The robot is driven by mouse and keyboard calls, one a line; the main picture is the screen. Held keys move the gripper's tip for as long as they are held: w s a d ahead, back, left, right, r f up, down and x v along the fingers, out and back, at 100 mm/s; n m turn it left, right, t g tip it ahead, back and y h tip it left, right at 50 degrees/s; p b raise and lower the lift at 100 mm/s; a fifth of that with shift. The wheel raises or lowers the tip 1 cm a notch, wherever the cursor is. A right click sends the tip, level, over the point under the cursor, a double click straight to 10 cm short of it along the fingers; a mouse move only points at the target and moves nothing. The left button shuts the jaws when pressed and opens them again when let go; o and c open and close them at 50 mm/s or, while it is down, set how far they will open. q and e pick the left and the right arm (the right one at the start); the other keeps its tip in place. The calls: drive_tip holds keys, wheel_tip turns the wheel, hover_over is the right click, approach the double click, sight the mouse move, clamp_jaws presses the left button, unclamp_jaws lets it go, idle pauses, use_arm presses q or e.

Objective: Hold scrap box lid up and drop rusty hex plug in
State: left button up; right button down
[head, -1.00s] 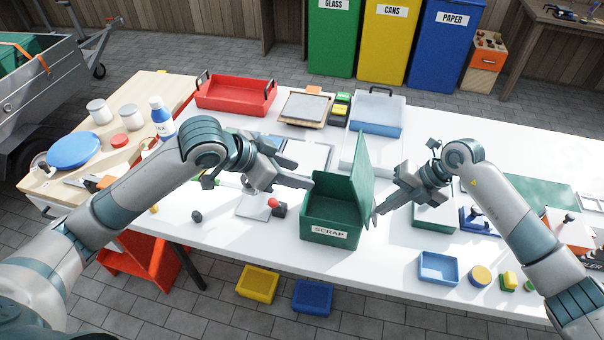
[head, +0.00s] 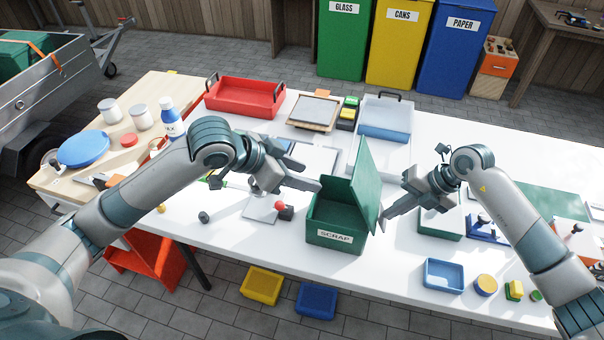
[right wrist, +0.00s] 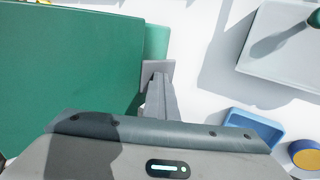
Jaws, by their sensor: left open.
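The green scrap box (head: 336,237) stands at the front middle of the white table in the head view. Its lid (head: 366,190) is raised and tilts up on the box's right side. My left gripper (head: 312,177) is open and looks empty, just left of the box opening. My right gripper (head: 385,214) is at the lid's right side; its fingers look together in the right wrist view (right wrist: 158,75), close to the lid's edge (right wrist: 70,60). Whether it touches the lid is unclear. A small dark lump (head: 204,217) lies left of the box; I cannot tell if it is the rusty hex plug.
A red-and-black object (head: 284,211) lies near the box's left side. A red tray (head: 245,97) and a lidded clear box (head: 384,117) stand behind. A blue tray (head: 444,275) and a yellow round piece (head: 485,285) lie at the front right.

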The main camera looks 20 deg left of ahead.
wheel_tip(320, 180, up, 7)
drive_tip(key=p, duration=0.4)
idle(0.6)
idle(0.3)
drive_tip(key=b+v, duration=0.5)
drive_tip(key=v, duration=1.2)
drive_tip(key=shift+r+b, duration=0.15)
drive_tip(key=shift+b, duration=0.15)
